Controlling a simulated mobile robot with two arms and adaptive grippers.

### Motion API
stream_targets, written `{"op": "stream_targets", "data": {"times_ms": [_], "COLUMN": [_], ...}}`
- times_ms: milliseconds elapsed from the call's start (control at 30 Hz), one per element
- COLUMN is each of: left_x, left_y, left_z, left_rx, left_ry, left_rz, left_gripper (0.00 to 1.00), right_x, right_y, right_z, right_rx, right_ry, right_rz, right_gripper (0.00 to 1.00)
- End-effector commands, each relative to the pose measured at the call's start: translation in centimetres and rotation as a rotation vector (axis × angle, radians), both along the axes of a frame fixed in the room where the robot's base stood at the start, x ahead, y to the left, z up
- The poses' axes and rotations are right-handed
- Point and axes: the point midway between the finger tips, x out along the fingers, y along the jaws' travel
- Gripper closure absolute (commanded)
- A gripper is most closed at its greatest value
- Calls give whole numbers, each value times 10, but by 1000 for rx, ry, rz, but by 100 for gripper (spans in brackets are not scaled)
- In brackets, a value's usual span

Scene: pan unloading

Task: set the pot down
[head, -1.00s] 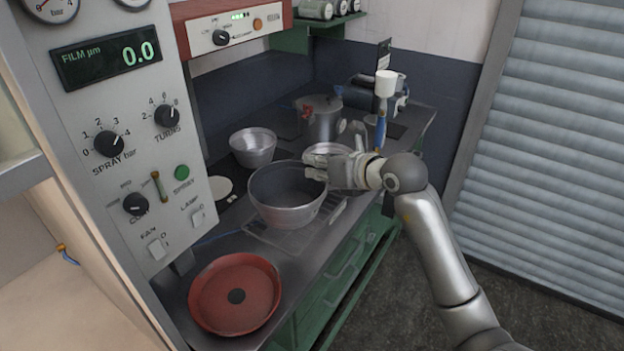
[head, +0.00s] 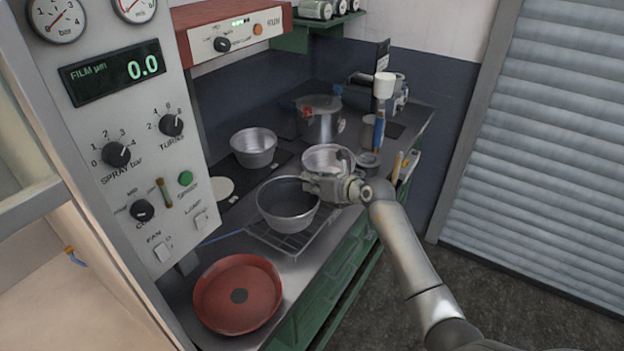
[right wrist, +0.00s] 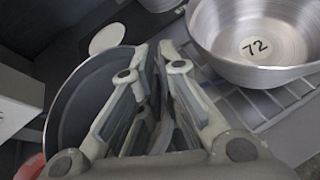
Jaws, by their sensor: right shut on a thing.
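The pot (head: 285,222), a silver pan with a dark grey inside, is upright over the wire rack (head: 318,236) on the bench. I cannot tell whether its base touches the rack. My right gripper (head: 312,184) is shut on the right side of its rim. In the right wrist view the fingers (right wrist: 150,85) close on the pot wall, and the dark inside of the pot (right wrist: 78,112) shows at left. The fingers hide part of the rim. My left gripper is not in view.
A silver bowl (head: 328,154) marked 72 in the right wrist view (right wrist: 255,75) stands just behind the gripper. Another bowl (head: 254,150), a lidded pot (head: 322,124) and a white disc (head: 217,190) are farther back. A red pan (head: 238,308) lies in front. A control panel (head: 130,185) stands left.

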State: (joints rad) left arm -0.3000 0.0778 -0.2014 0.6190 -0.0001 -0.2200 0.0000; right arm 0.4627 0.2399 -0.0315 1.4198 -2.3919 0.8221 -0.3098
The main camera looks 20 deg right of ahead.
Motion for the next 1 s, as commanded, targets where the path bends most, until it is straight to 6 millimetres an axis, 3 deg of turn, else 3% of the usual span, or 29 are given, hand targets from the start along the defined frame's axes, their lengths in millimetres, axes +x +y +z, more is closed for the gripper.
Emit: {"op": "stream_targets", "data": {"times_ms": [400, 433, 600, 1000], "left_x": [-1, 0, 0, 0], "left_y": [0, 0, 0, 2], "left_z": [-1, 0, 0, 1], "left_rx": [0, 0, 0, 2], "left_ry": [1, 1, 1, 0], "left_rz": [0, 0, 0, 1], "left_gripper": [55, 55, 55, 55], "right_x": [0, 0, 0, -2], "right_y": [0, 0, 0, -1], "right_z": [-6, -6, -6, -3], "right_rx": [0, 0, 0, -2], "right_ry": [-4, -3, -2, -3], "right_rz": [0, 0, 0, 0], "right_gripper": [100, 92, 73, 73]}}
